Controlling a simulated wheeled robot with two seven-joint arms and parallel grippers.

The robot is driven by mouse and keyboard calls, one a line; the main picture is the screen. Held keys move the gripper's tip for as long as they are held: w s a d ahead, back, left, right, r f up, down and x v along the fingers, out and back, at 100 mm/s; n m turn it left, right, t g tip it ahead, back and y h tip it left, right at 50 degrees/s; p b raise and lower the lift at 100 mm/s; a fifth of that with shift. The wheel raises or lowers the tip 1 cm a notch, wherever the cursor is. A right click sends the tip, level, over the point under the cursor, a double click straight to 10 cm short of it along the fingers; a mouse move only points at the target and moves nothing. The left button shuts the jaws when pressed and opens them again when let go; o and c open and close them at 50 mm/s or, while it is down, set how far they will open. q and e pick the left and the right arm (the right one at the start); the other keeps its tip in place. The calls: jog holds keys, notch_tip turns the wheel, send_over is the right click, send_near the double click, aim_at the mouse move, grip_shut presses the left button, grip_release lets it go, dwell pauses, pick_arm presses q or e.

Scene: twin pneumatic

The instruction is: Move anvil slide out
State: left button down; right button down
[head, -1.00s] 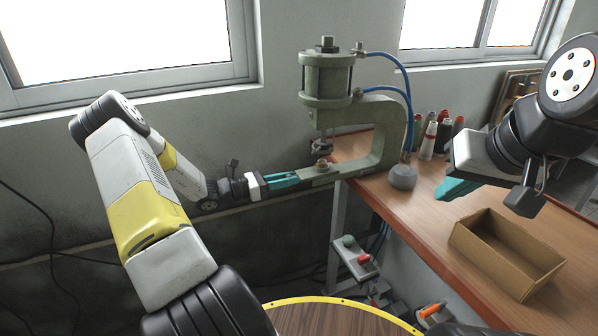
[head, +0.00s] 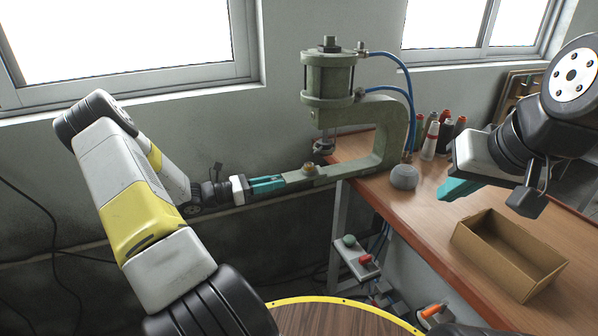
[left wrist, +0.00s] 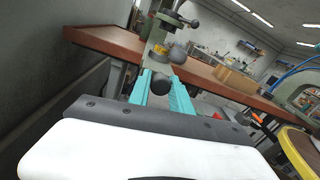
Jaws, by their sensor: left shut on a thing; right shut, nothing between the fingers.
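The grey-green pneumatic press (head: 328,80) stands at the left edge of the bench. Its anvil slide (head: 322,172) sticks out to the left past the press frame, with the brass-coloured anvil (head: 308,168) on top, left of the ram's line. My left gripper (head: 282,182) is shut on the slide's outer end. In the left wrist view a dark round knob (left wrist: 162,84) shows between the teal fingers, and the anvil (left wrist: 161,47) lies beyond it. My right gripper (head: 446,190) is shut and empty above the bench.
An open cardboard box (head: 508,255) and a grey ball-like object (head: 404,177) sit on the wooden bench (head: 430,215). Several thread cones (head: 432,140) stand behind. Blue hoses (head: 400,65) run from the press. The space left of the slide, along the wall, is clear.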

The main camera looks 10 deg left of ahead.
pick_arm(q)
jog(key=v, duration=0.7)
jog(key=shift+s, duration=0.3)
jog(key=shift+a+f, duration=0.1)
jog(key=c, duration=1.2)
grip_release()
jog(key=v, duration=0.7)
jog(key=shift+s+a, duration=0.15)
jog(key=shift+a, duration=0.25)
jog(key=shift+a, duration=0.1)
